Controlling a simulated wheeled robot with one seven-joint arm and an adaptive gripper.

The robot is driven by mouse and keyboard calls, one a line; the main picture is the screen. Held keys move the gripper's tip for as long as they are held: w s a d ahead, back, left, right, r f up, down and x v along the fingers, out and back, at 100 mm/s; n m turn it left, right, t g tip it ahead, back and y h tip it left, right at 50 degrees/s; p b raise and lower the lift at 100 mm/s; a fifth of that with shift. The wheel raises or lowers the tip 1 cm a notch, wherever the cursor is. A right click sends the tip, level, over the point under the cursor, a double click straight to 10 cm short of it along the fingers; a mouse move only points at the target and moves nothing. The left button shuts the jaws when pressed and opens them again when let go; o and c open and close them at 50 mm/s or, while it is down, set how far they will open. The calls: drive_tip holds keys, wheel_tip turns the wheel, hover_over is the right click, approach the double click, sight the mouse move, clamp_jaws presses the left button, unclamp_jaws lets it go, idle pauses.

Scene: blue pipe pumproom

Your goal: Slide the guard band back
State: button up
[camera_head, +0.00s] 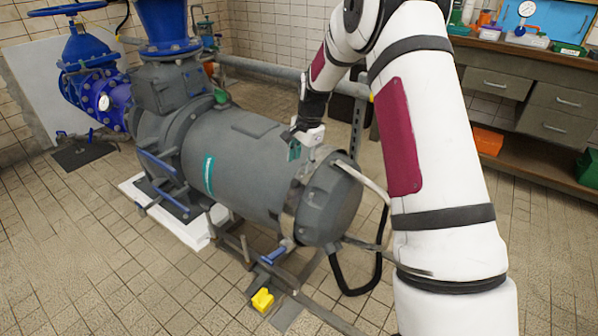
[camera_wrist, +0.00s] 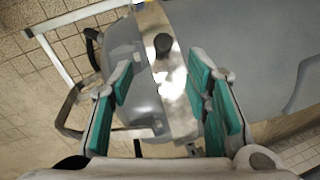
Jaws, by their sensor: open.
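The guard band (camera_head: 289,207) is a shiny metal strip wrapped around the grey motor (camera_head: 240,160) near its right end. In the wrist view the band (camera_wrist: 180,95) runs down the middle, with a dark knob (camera_wrist: 163,45) on it. My gripper (camera_head: 312,150) is over the top of the motor at the band. In the wrist view my gripper (camera_wrist: 163,80) is open, with teal pads either side of the band and nothing held between them. I cannot tell whether the fingers touch the band.
A pale rail and a black hose (camera_head: 360,285) are by the motor's right end. A yellow block (camera_head: 262,300) lies on the floor in front. Blue valves (camera_head: 90,80) stand at the left, a workbench (camera_head: 530,65) at the right. The front left floor is clear.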

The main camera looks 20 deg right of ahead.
drive_tip(key=shift+v, duration=1.25)
drive_tip(key=s+a+r+n+g, duration=0.1)
drive_tip(key=s+a+r+n, duration=0.3)
drive_tip(key=s+r, duration=0.6)
drive_tip(key=s+a+r+n, duration=0.3)
drive_tip(key=s+a+r, duration=0.2)
drive_tip(key=s+r, duration=0.45)
drive_tip(key=s+a+f+n, duration=0.15)
drive_tip(key=s+n, duration=0.25)
drive_tip(key=s, duration=1)
drive_tip(key=s+a+f+n, duration=0.15)
drive_tip(key=s+n, duration=0.25)
drive_tip(key=s, duration=1.1)
wheel_tip(320, 180, up, 25)
drive_tip(key=t+p, duration=0.2)
drive_tip(key=p, duration=2.1)
drive_tip(key=shift+r+t+h, duration=0.25)
drive_tip(key=shift+t+h, duration=0.05)
drive_tip(key=shift+t, duration=0.1)
